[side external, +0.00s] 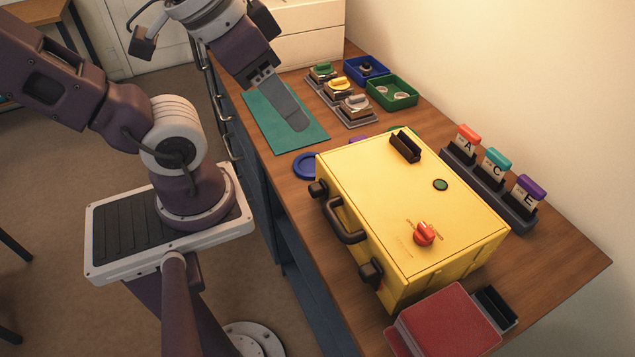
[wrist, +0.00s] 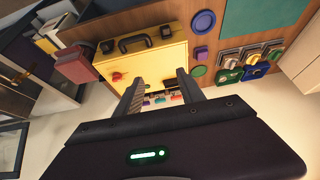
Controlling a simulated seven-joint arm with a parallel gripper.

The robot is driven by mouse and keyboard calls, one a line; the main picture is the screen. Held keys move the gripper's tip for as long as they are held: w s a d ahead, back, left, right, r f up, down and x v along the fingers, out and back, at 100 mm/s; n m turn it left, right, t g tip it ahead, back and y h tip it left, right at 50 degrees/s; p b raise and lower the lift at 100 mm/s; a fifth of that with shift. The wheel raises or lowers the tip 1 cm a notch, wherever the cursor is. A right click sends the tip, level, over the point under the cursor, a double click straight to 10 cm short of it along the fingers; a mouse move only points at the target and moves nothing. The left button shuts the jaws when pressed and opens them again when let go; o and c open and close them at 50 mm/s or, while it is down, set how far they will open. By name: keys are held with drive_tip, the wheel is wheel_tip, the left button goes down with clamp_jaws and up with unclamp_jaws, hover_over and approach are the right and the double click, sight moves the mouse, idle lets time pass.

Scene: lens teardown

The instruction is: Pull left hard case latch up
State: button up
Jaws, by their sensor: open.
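A closed yellow hard case (side external: 400,185) lies on the wooden bench, with a black handle (side external: 343,222) on its side facing my arm. Two black latches flank the handle. The left latch (side external: 318,188) is at the upper-left corner in the side view and also shows in the wrist view (wrist: 166,31). The other latch (side external: 371,272) is nearer the front. I cannot tell how far either latch is raised. My gripper (side external: 297,122) is open and empty, apart from the case. In the side view it appears over the teal mat; its two fingers (wrist: 160,78) show in the wrist view.
A red knob (side external: 424,234) and black holder (side external: 405,146) are on the lid. The teal mat (side external: 262,125), a blue round dish (side external: 307,166), blue (side external: 380,75) and green (side external: 405,100) trays lie behind. Lettered cards stand in a rack (side external: 515,215). A red box (side external: 450,322) sits in front.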

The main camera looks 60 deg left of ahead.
drive_tip(key=w+a+f+g+y, duration=0.3)
drive_tip(key=w+a+f+g, duration=0.1)
drive_tip(key=f, duration=0.3)
drive_tip(key=g+h, duration=0.2)
hover_over(316, 187)
drive_tip(key=f, duration=0.6)
drive_tip(key=shift+s+a+f, duration=0.2)
drive_tip(key=shift+s+a, duration=0.05)
drive_tip(key=shift+a, duration=0.1)
drive_tip(key=shift+w+d+f+h, duration=0.25)
drive_tip(key=shift+d+f+h, duration=0.1)
drive_tip(key=shift+h, duration=0.15)
wheel_tip(316, 187, down, 7)
drive_tip(key=shift+r, duration=0.1)
drive_tip(key=shift+c, duration=0.4)
clamp_jaws()
